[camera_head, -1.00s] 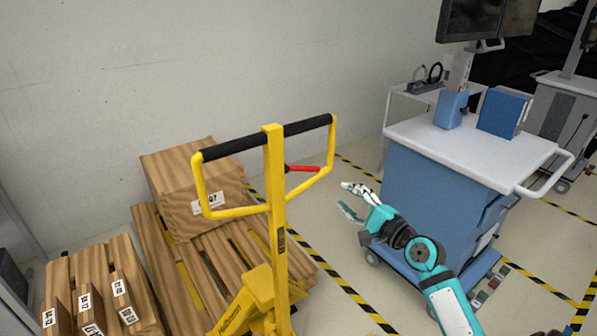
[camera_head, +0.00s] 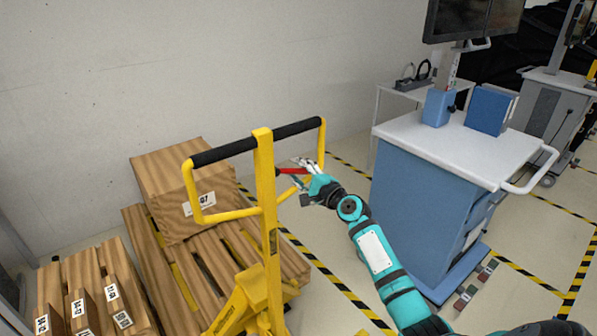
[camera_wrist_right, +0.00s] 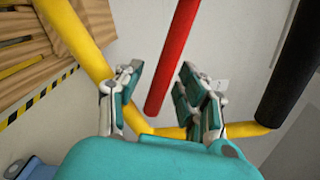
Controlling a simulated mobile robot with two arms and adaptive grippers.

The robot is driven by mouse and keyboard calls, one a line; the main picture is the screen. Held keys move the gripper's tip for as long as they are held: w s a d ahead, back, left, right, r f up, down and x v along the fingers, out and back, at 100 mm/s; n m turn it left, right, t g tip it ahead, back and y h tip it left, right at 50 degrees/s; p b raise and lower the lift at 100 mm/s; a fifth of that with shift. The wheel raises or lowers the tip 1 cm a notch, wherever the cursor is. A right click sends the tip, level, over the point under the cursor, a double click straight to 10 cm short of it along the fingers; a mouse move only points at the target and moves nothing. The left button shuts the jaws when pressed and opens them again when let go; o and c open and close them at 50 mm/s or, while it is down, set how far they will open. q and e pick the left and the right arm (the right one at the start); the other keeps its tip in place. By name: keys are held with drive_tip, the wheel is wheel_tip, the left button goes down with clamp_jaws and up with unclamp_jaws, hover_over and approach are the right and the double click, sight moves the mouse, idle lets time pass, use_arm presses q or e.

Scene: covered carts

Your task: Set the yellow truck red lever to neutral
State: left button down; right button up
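The yellow truck (camera_head: 267,205) stands with its handle loop and black grip bar upright in the middle of the head view. Its red lever (camera_head: 292,171) sticks out to the right of the handle post, inside the loop. In the right wrist view the red lever (camera_wrist_right: 172,58) comes down from the top, its tip between the fingertips. My right gripper (camera_head: 303,172) is at the lever's free end. In the right wrist view my right gripper (camera_wrist_right: 160,92) is open, with fingers on either side of the lever tip and a gap on each side. My left gripper is out of view.
A wooden pallet (camera_head: 150,256) with a brown box (camera_head: 165,170) lies behind the truck. A blue cart (camera_head: 420,210) with a white top is at the right. The yellow handle loop (camera_wrist_right: 75,35) passes close to my right fingers.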

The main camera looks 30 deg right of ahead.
sight(300, 168)
drive_tip(key=shift+c, duration=0.4)
clamp_jaws()
drive_tip(key=r+n, duration=0.2)
drive_tip(key=n, duration=0.1)
drive_tip(key=r+n, duration=0.1)
drive_tip(key=shift+d+n, duration=0.3)
drive_tip(key=shift+o, duration=0.4)
unclamp_jaws()
drive_tip(key=s+d, duration=0.1)
drive_tip(key=s, duration=1.1)
